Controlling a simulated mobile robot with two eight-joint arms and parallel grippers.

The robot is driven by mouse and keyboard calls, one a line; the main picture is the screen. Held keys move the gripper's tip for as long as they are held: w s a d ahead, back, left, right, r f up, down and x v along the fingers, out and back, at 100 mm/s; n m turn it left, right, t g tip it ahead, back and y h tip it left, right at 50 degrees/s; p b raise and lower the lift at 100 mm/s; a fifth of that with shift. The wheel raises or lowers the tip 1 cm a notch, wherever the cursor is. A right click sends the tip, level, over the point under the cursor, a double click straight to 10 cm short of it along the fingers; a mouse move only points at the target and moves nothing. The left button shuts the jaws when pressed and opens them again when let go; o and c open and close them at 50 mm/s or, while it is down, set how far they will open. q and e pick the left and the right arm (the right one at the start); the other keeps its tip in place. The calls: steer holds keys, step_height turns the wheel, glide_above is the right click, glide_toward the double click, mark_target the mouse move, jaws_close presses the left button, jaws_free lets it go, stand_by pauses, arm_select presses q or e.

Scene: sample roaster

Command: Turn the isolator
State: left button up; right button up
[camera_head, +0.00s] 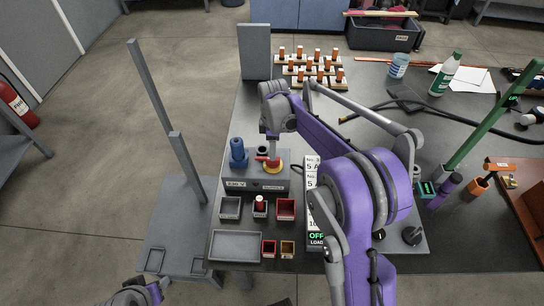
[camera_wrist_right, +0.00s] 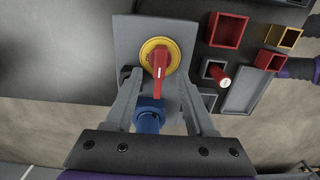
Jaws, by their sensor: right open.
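The isolator is a red rotary handle (camera_wrist_right: 160,68) on a round yellow plate (camera_wrist_right: 146,50), mounted on a grey box (camera_wrist_right: 125,35). In the head view the yellow plate (camera_head: 273,169) shows beneath my right gripper (camera_head: 270,150), on the box's top. My right gripper (camera_wrist_right: 160,82) is open in the wrist view, with one finger on each side of the red handle's lower end. The handle points toward the gripper's palm; I cannot tell whether the fingers touch it. Only part of my left arm shows at the bottom left of the head view.
A blue connector (camera_head: 238,153) stands beside the isolator; it shows between the fingers in the wrist view (camera_wrist_right: 149,118). Small trays (camera_head: 230,208) and a larger tray (camera_head: 235,246) lie in front. A display panel (camera_head: 312,185) and a green post (camera_head: 490,120) stand to the right.

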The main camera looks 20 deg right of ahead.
mark_target(268, 161)
steer(key=shift+f, duration=2.3)
steer(key=shift+c, duration=0.2)
jaws_close()
